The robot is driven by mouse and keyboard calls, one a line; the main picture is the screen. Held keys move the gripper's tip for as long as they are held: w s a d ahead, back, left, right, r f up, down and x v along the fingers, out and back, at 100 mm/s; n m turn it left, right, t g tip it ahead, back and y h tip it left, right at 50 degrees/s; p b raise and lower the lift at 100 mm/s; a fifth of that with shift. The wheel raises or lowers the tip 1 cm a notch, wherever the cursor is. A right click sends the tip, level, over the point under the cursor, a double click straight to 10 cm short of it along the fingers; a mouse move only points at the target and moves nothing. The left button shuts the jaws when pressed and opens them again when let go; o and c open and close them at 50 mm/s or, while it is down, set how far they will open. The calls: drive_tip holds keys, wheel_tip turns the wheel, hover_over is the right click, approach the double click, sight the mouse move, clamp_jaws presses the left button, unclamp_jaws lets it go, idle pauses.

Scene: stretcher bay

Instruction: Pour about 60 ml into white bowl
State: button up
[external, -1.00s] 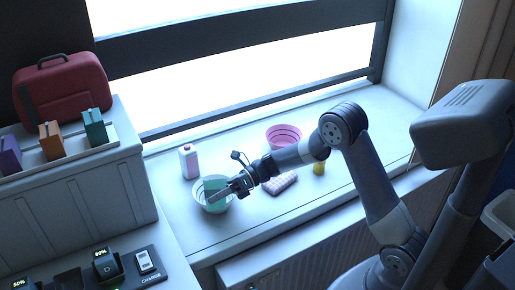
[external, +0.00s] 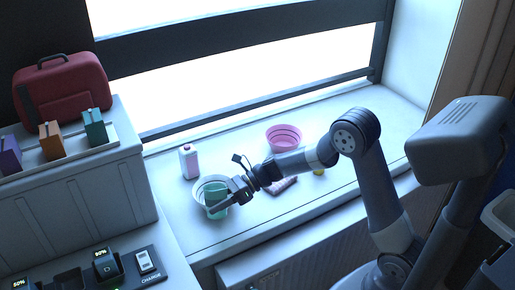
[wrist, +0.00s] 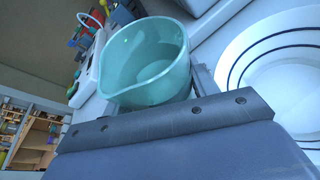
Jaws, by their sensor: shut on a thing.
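My gripper (external: 222,203) is shut on a teal cup (external: 214,194). In the wrist view the teal cup (wrist: 130,75) has a pouring lip and shows its inside, with a paler oval at the bottom. How much liquid it holds cannot be told. The white bowl (external: 199,187) stands on the sill just behind the cup, partly hidden by it. In the wrist view the white bowl (wrist: 236,58), with dark rings, lies to the right of the cup, cut off by the frame edge. No stream is visible.
A white bottle (external: 188,162) stands behind the bowl. A pink bowl (external: 284,136) is farther right. A pink item (external: 283,187) and a yellow one (external: 318,172) sit partly hidden near my arm. The sill's front left is clear.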

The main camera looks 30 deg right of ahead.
sight(226, 212)
drive_tip(key=shift+s+a+f+n+t+h+b, duration=0.25)
drive_tip(key=shift+f+n+b, duration=0.35)
drive_tip(key=shift+b, duration=0.6)
drive_tip(key=shift+s+f+n+t+h+b, duration=0.15)
drive_tip(key=shift+s+f+n+t+b, duration=0.3)
drive_tip(key=shift+b, duration=0.7)
drive_tip(key=shift+s+a+f+n+t+h+b, duration=0.15)
drive_tip(key=shift+s+f+n+b, duration=0.25)
drive_tip(key=shift+f+b, duration=0.65)
drive_tip(key=shift+r, duration=0.2)
drive_tip(key=shift+r, duration=0.1)
